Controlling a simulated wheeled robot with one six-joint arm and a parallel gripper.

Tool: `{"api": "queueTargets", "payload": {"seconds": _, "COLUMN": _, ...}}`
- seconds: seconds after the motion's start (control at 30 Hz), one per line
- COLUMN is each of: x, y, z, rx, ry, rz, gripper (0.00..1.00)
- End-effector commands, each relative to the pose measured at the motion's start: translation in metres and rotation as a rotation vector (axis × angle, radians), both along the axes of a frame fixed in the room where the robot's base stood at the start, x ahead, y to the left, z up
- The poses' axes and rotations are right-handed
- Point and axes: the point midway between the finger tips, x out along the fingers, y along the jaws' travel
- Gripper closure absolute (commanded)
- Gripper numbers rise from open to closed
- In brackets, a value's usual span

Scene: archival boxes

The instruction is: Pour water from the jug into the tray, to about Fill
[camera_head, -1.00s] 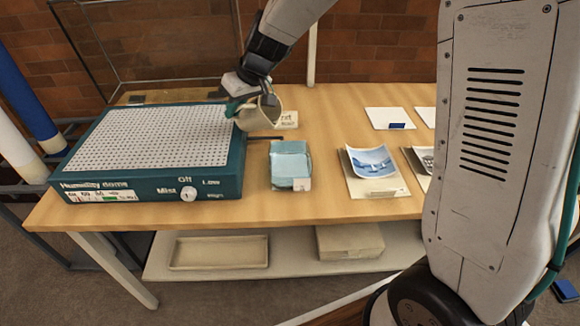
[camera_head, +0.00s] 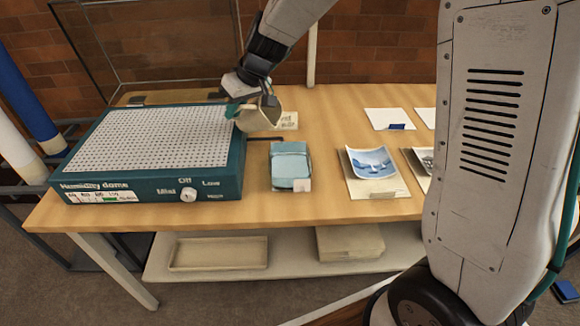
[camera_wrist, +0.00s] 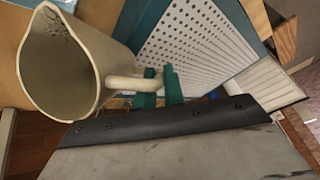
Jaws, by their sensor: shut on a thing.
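The cream jug (camera_head: 258,118) is tilted, held beside the right rear edge of the humidity dome base. My gripper (camera_head: 232,108) is shut on its handle, and the green fingertips (camera_wrist: 163,86) show on the handle in the wrist view. The jug's open mouth (camera_wrist: 58,65) faces the wrist camera; I see dark specks inside but cannot make out water. No stream shows. The teal base (camera_head: 150,187) has a white perforated top (camera_head: 150,138); any water below it is hidden. A gauge strip (camera_head: 105,197) with a green part is on its front, too small to read.
A light-blue stack (camera_head: 290,160) stands right of the base. A label card (camera_head: 288,120) lies behind the jug. Photographs (camera_head: 372,163) and white cards (camera_head: 388,118) lie farther right. A clear dome panel (camera_head: 150,45) stands behind. Bare wood (camera_head: 260,208) runs along the front.

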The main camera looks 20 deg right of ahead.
Motion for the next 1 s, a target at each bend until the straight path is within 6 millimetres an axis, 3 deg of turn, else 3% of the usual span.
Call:
{"api": "queueTargets", "payload": {"seconds": 0.53, "x": 0.002, "y": 0.004, "z": 0.001, "rx": -0.050, "ry": 0.062, "rz": -0.002, "gripper": 1.00}}
{"api": "queueTargets", "payload": {"seconds": 1.0, "x": 0.022, "y": 0.030, "z": -0.012, "rx": -0.295, "ry": 0.368, "rz": -0.024, "gripper": 1.00}}
